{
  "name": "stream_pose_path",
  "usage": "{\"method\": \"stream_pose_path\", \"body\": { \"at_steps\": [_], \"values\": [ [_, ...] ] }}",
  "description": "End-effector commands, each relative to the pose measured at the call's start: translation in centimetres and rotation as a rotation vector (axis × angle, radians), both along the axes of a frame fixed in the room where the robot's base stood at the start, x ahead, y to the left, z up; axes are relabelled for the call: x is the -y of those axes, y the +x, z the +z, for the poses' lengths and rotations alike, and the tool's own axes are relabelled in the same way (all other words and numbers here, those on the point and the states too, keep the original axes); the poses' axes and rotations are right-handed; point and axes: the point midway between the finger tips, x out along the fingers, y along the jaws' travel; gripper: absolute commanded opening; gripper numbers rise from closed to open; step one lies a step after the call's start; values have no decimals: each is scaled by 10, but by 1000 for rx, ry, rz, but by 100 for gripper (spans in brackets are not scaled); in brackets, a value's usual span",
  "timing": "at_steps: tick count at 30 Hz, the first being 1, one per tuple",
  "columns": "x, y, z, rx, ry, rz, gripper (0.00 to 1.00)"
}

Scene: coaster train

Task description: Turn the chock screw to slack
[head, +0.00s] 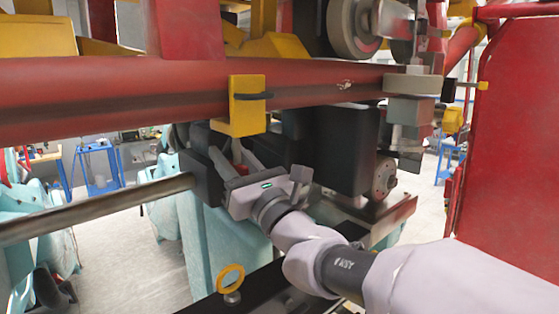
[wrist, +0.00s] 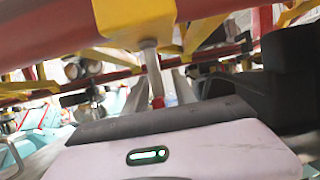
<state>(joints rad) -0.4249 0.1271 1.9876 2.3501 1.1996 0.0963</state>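A yellow block (head: 247,105) is clamped on the long red tube, and I take it to be the chock. In the wrist view the yellow block (wrist: 133,20) is close overhead, with a grey screw shaft (wrist: 151,68) hanging from it. The shaft ends in a small red part (wrist: 157,102), which also shows in the head view (head: 240,169). My gripper (head: 231,150) is below the block, its fingers spread apart with the red part between them. Contact with the screw cannot be made out. The wrist housing hides the lower part of the fingers.
The red tube (head: 130,95) runs across above my gripper. A grey bar (head: 95,207) comes in from the left, and a dark block (head: 345,150) stands close on the right. A yellow ring (head: 231,278) is below. A red panel (head: 515,150) closes off the far right.

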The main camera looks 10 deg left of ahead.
Motion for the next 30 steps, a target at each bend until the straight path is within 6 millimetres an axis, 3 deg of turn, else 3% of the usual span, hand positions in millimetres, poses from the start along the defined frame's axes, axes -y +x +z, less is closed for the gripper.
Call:
{"method": "stream_pose_path", "body": {
  "at_steps": [5,19,24,30],
  "values": [
    [20,-17,-13,1,1,-2,33],
    [106,-92,-60,2,1,-4,33],
    [119,-104,-66,0,0,-2,33],
    [120,-106,-66,0,0,0,33]
  ]
}}
